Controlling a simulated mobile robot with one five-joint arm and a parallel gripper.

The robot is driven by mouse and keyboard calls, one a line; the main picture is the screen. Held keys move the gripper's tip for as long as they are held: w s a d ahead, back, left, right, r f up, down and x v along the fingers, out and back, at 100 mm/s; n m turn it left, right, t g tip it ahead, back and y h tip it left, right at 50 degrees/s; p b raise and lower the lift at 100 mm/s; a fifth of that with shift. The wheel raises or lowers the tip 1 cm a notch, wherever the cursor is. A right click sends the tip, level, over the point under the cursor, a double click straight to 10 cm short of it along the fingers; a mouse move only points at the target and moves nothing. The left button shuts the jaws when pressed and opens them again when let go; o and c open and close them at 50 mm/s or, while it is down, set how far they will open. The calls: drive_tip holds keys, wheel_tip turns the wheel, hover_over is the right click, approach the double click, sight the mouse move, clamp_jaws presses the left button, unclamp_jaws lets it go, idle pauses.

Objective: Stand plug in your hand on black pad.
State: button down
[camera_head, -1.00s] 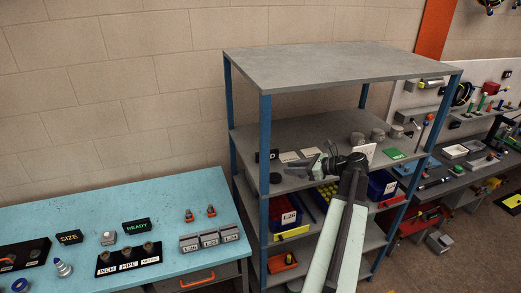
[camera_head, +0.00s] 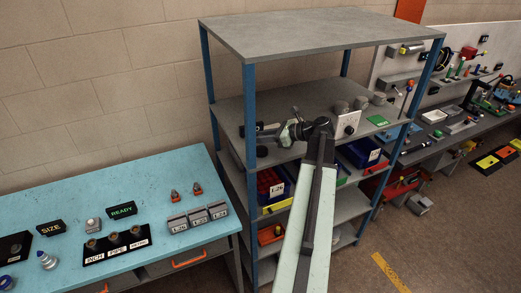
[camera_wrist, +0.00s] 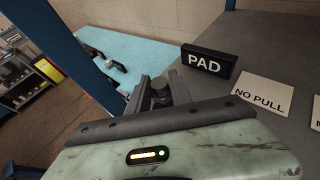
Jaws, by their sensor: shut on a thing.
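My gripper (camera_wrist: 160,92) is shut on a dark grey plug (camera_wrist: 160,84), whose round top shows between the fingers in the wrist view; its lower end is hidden. In the head view my gripper (camera_head: 284,135) is over the middle shelf, near its left part. The black pad (camera_head: 262,151) is a small dark disc on that shelf, left of and slightly below my gripper in the picture. I cannot make the pad out in the wrist view. A black sign reading PAD (camera_wrist: 206,64) stands on the shelf, right of the plug in that view.
A NO PULL card (camera_wrist: 262,93) lies right of the sign. Several grey cylinders, one a grey plug (camera_head: 360,103), stand farther right on the shelf (camera_head: 290,98). A blue shelf post (camera_head: 250,115) rises left of the pad. The top board (camera_head: 320,35) hangs above.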

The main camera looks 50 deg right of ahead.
sight(262, 150)
drive_tip(key=shift+f+b, duration=1.6)
drive_tip(key=shift+f, duration=0.35)
drive_tip(key=c, duration=1.2)
unclamp_jaws()
drive_tip(key=shift+r, duration=0.1)
drive_tip(key=shift+o, duration=0.2)
drive_tip(key=shift+r, duration=0.1)
drive_tip(key=shift+s+d+r+p, duration=0.1)
drive_tip(key=shift+s+r+p, duration=0.15)
drive_tip(key=shift+p, duration=0.2)
drive_tip(key=p+v, duration=0.4)
drive_tip(key=v, duration=0.7)
drive_tip(key=shift+s, duration=0.2)
drive_tip(key=shift+r, duration=0.1)
